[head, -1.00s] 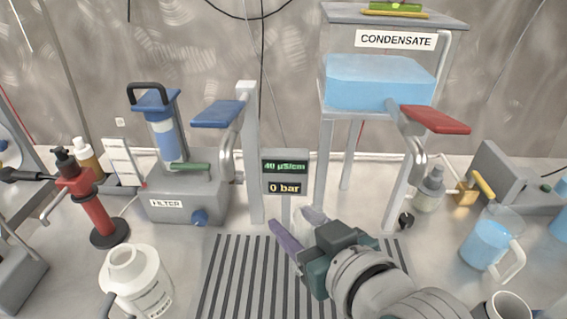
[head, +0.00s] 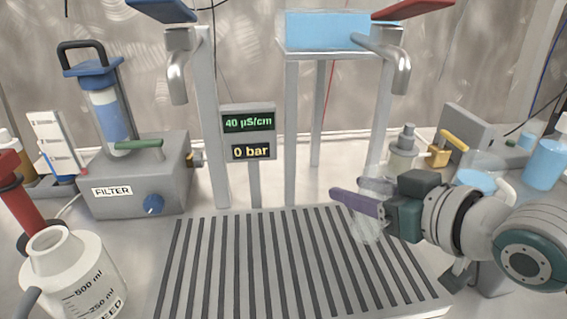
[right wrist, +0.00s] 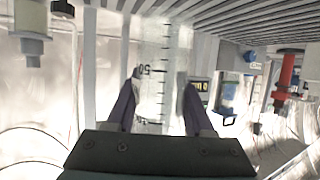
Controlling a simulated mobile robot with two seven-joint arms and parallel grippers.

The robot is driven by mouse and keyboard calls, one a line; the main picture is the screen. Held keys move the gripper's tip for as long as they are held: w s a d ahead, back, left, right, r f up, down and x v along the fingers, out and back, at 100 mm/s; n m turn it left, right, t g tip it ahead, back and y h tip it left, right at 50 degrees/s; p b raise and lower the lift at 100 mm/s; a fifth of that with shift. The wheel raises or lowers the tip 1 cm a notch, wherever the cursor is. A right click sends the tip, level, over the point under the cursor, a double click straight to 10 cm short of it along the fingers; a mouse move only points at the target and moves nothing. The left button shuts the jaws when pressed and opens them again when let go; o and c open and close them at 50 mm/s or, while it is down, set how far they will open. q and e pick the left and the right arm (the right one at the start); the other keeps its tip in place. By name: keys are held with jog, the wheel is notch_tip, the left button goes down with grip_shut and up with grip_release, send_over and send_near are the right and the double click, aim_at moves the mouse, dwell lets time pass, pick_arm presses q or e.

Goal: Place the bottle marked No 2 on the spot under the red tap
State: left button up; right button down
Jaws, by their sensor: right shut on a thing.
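My right gripper (head: 352,203) is shut on a clear bottle (head: 369,222), seen over the right part of the slotted grate (head: 437,296). In the right wrist view the bottle (right wrist: 153,60) has dark scale marks and stands between the purple fingers. I cannot read a No 2 mark on it. The red tap (head: 401,72) has a red handle and a grey spout, above and slightly right of the bottle in the head view. Whether the bottle's base touches the grate I cannot tell. The spot under the tap is not clearly visible. My left gripper is out of view.
A blue-handled tap (head: 177,75) hangs over the grate's left side. The display post (head: 250,135) stands behind the grate. A filter unit (head: 135,180) and a white jug (head: 72,275) are at left. A grey-capped bottle (head: 405,155) stands behind my gripper. The grate's left and middle are bare.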

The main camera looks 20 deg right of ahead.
jog(key=shift+f+b, duration=0.45)
jog(key=shift+f, duration=1.15)
jog(key=shift+f, duration=0.25)
jog(key=shift+c, duration=1.4)
grip_release()
